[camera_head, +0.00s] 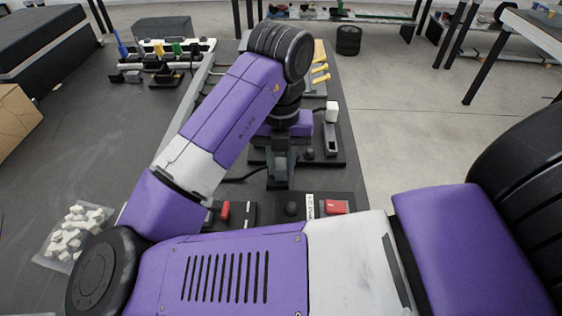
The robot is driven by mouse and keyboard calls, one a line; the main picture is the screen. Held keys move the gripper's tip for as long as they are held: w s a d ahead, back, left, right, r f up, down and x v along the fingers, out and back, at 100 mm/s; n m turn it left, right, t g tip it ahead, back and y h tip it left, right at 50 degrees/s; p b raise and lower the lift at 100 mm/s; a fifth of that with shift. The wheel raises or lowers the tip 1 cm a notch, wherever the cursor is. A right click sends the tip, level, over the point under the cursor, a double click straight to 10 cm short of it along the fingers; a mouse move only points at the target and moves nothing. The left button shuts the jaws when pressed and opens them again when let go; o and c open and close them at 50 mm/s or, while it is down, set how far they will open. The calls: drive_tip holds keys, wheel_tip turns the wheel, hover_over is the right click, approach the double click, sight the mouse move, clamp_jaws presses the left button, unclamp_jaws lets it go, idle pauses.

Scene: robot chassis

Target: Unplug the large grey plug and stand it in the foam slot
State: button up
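My gripper (281,172) points down over a black board (258,157) in the middle of the bench, below the purple wrist. Its fingers are small and dark grey here, and I cannot tell whether they are apart or closed. A grey shape shows at the fingertips; I cannot tell whether it is the large grey plug or part of the gripper. A dark cable runs to the left from there. I cannot make out the foam slot for certain; my arm covers much of the bench.
A white block (332,111) stands on a grey fixture at the right of the board. Red switches (336,207) sit nearer to me. A bag of white pieces (72,234) lies at left. The left tabletop is mostly clear.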

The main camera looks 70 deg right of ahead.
sight(281, 163)
drive_tip(key=o, duration=0.5)
drive_tip(key=shift+r+p, duration=0.95)
drive_tip(key=shift+r, duration=3)
